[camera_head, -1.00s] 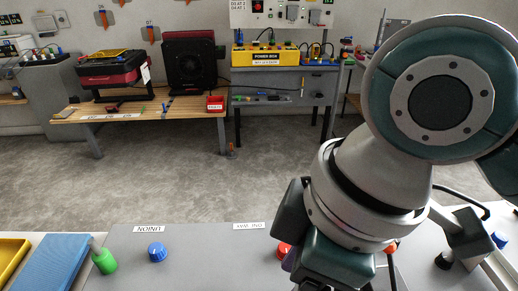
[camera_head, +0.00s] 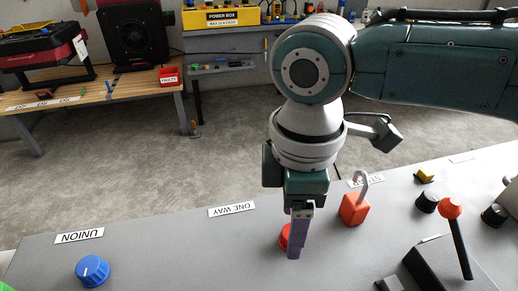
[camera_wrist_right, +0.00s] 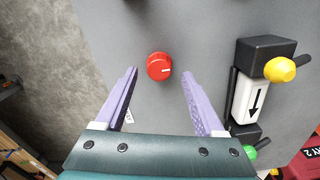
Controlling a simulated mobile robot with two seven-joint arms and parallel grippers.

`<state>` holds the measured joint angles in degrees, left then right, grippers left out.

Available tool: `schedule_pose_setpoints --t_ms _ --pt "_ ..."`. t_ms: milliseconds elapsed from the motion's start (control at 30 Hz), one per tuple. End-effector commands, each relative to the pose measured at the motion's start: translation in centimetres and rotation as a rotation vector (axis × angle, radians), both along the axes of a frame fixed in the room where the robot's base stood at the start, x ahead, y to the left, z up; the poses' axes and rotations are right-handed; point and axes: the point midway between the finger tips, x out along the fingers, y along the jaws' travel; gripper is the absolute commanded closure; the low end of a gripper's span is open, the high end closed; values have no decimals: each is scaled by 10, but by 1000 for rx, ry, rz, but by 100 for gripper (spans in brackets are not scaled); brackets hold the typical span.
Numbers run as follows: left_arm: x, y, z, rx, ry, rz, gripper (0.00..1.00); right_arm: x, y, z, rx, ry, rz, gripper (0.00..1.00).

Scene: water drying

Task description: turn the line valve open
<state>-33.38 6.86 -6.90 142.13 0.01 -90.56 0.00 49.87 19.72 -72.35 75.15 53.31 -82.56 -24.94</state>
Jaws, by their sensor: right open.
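My right gripper (camera_head: 297,240) points down at the grey bench, its purple fingers in front of a red knob (camera_head: 284,236) in the head view. In the right wrist view, the fingers of that gripper (camera_wrist_right: 158,80) are spread wide and empty. The red knob (camera_wrist_right: 159,67) with a white mark lies between their lines, apart from both. A white block with a black arrow (camera_wrist_right: 250,98) and black ends lies right of the knob. No label in view names the line valve. My left gripper is not in view.
A blue knob (camera_head: 92,270) stands by the "UNION" label (camera_head: 79,236). A "ONE WAY" label (camera_head: 232,209) lies left of the red knob. Right of it stand an orange padlock-like block (camera_head: 354,208) and an orange-tipped lever (camera_head: 458,238). A yellow knob (camera_wrist_right: 280,69) is near the arrow block.

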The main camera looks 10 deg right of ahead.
Motion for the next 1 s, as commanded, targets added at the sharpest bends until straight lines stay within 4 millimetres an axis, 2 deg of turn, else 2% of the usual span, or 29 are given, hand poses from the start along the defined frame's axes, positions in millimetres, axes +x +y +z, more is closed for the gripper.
schedule_pose_setpoints --t_ms 33,133,467,1000 --pt "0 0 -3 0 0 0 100 0 0 -9 0 1 0 29" --pt "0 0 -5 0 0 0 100 0 1 -17 1 0 2 29" --pt "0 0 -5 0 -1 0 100 0 1 -20 1 -1 2 29" --pt "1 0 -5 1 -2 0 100 0 1 -20 1 -1 1 90"
